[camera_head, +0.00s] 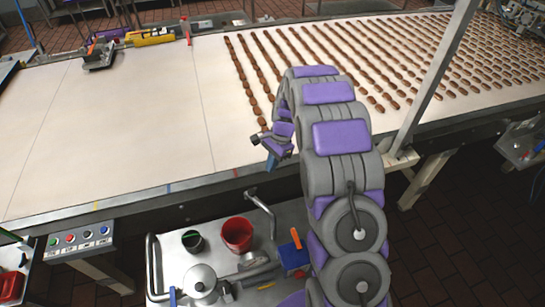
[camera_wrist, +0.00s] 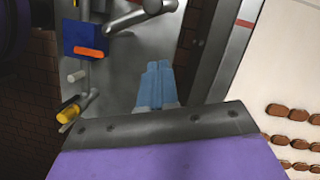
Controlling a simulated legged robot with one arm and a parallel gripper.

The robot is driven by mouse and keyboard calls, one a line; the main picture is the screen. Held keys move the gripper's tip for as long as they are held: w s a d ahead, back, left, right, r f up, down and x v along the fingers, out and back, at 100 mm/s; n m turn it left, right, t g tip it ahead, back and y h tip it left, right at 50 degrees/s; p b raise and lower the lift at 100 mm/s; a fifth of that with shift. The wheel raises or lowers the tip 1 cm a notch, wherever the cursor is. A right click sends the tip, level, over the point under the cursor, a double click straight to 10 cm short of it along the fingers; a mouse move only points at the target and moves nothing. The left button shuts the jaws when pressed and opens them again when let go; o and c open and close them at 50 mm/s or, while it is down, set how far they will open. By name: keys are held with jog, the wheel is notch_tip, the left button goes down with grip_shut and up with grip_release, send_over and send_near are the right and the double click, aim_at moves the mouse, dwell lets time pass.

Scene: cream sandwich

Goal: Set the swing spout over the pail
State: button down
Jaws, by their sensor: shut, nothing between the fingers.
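A red pail (camera_head: 237,235) stands on a grey metal cart (camera_head: 216,215) in front of the conveyor. A grey bent pipe (camera_head: 262,208) rises at the cart's back edge, right of the pail; I cannot tell whether it is the swing spout. A similar grey pipe end (camera_wrist: 140,16) shows at the top of the wrist view. My gripper (camera_head: 271,158) is above the conveyor's near edge, apart from pail and pipe. Its blue fingers (camera_wrist: 158,85) are together and empty in the wrist view. I cannot make out the pail in the wrist view.
On the cart are a dark green can (camera_head: 193,241), a lidded pot (camera_head: 200,281) and a blue box (camera_head: 293,257) with an orange handle. The conveyor (camera_head: 130,130) carries rows of brown biscuits (camera_head: 262,75); its left part is bare. A metal post (camera_head: 440,70) stands right.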

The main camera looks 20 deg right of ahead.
jog(key=s+a+f, duration=0.1)
jog(key=a+f, duration=0.4)
jog(key=shift+s, duration=0.4)
jog(key=shift+a, duration=0.1)
jog(key=shift+s+a+n, duration=0.1)
jog(key=shift+a+n, duration=0.1)
jog(key=shift+n, duration=0.1)
